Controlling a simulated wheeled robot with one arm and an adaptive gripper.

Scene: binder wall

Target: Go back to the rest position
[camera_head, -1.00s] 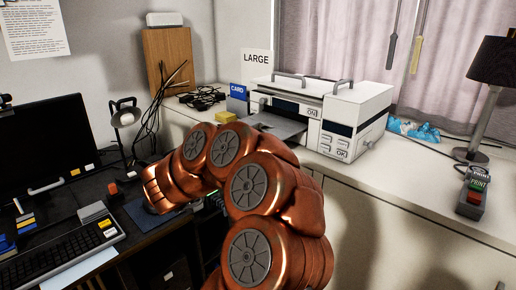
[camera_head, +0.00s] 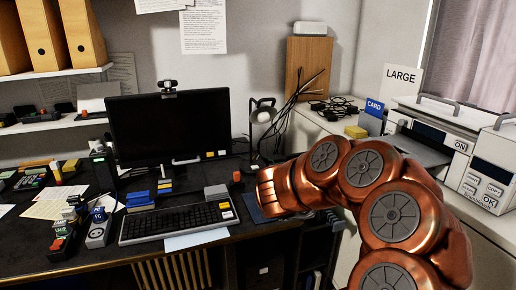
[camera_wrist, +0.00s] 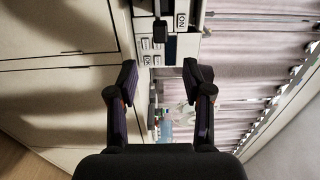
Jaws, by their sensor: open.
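My gripper (camera_wrist: 158,85) shows in the wrist view with its two dark fingers spread apart and nothing between them. Beyond the fingers are the white printer (camera_wrist: 165,45) with its ON and OK buttons, the cabinet fronts and the curtain. In the head view my copper arm is folded at the right, in front of the counter, and the gripper itself is not visible there. The printer (camera_head: 470,150) stands on the counter at the right edge, partly hidden by my arm.
A desk holds a monitor (camera_head: 170,125), a keyboard (camera_head: 178,222), a lamp (camera_head: 262,115) and several small devices (camera_head: 98,228). Binders (camera_head: 80,32) stand on a shelf at upper left. A blue CARD sign (camera_head: 374,107) and a LARGE sign (camera_head: 401,78) stand by the printer.

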